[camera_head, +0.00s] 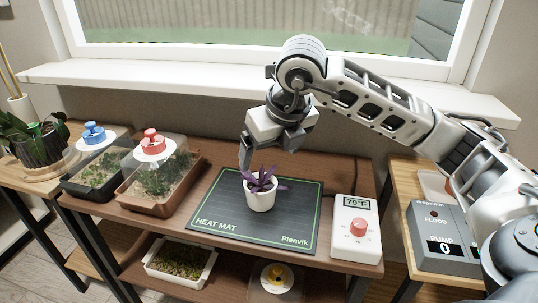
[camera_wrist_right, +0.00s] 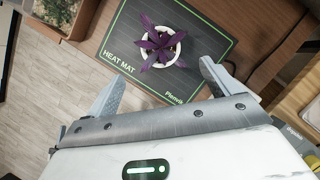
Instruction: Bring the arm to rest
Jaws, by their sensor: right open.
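My right arm (camera_head: 375,100) reaches in from the right, bent over the table. My right gripper (camera_head: 268,152) hangs above the heat mat, by the potted purple plant. In the right wrist view its two fingers (camera_wrist_right: 162,80) are spread apart with nothing between them. The plant (camera_head: 262,182) has purple leaves and a white pot, and stands upright on the heat mat (camera_head: 220,215). In the right wrist view the plant (camera_wrist_right: 158,45) is beyond the fingertips, and I see no grip on it. My left gripper is out of view.
Two planted trays with domed lids, one with a blue knob (camera_head: 94,134), one with a red knob (camera_head: 152,142), stand left. A thermostat reading 79°F (camera_head: 355,230) is right of the mat. A pump box (camera_head: 440,240) is further right. The window sill (camera_head: 200,88) runs behind.

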